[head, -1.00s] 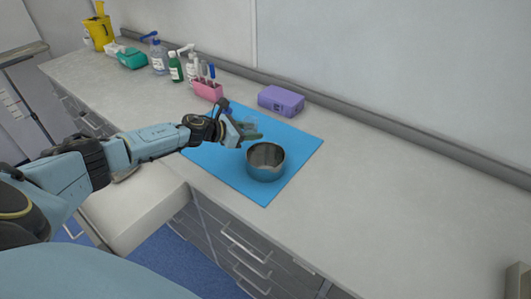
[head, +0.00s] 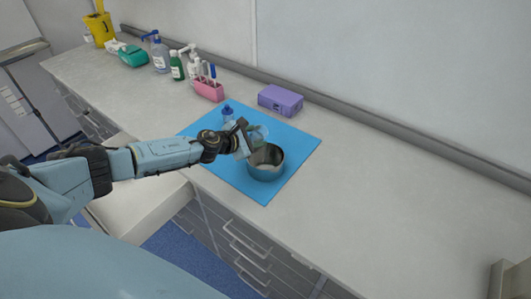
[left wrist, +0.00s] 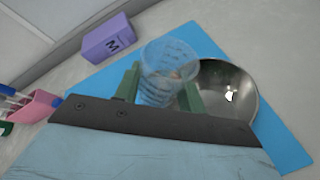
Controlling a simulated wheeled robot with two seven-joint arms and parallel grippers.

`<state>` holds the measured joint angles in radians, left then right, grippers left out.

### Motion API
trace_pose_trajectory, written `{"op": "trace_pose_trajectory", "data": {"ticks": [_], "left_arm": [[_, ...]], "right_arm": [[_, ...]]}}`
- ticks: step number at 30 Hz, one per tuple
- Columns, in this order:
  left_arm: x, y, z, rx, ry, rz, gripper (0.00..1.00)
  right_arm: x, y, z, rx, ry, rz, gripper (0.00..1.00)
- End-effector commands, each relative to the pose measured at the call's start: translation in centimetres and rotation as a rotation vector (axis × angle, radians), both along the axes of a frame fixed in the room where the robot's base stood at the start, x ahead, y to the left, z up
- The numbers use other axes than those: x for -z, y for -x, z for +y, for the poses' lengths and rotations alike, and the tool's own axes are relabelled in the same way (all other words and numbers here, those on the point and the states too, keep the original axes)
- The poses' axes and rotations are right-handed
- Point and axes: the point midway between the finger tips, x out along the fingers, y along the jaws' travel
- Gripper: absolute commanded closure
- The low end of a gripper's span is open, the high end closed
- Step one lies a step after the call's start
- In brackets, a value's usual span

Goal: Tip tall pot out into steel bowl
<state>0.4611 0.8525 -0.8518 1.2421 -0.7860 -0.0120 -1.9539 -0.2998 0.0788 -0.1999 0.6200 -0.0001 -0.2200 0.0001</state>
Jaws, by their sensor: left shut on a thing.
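The tall pot (left wrist: 168,68) is a clear cup with dark markings, held between the green fingers of my left gripper (left wrist: 160,92). Something small and brownish shows through its wall. In the head view the pot (head: 258,133) is at the back left rim of the steel bowl (head: 266,172), and my left gripper (head: 246,139) is shut on it. The pot looks tilted towards the bowl; I cannot tell whether they touch. The bowl stands upright on the blue mat and also shows right of the pot in the left wrist view (left wrist: 240,100). My right gripper is out of view.
The blue mat (head: 292,145) lies on the grey counter. A purple box (head: 281,100), a pink holder (head: 209,91) and several bottles stand along the back.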

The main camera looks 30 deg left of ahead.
Motion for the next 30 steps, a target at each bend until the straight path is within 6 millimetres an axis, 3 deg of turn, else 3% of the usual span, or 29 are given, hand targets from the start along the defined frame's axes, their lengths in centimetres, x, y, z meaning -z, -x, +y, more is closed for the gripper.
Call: {"op": "trace_pose_trajectory", "data": {"ticks": [11,30], "left_arm": [[-0.64,0.30,-0.93,0.002,-0.171,-0.063,0.83],[-0.63,0.31,-0.94,0.000,-0.251,-0.093,0.83]], "right_arm": [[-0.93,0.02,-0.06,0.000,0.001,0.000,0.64],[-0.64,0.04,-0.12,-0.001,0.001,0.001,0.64]]}}
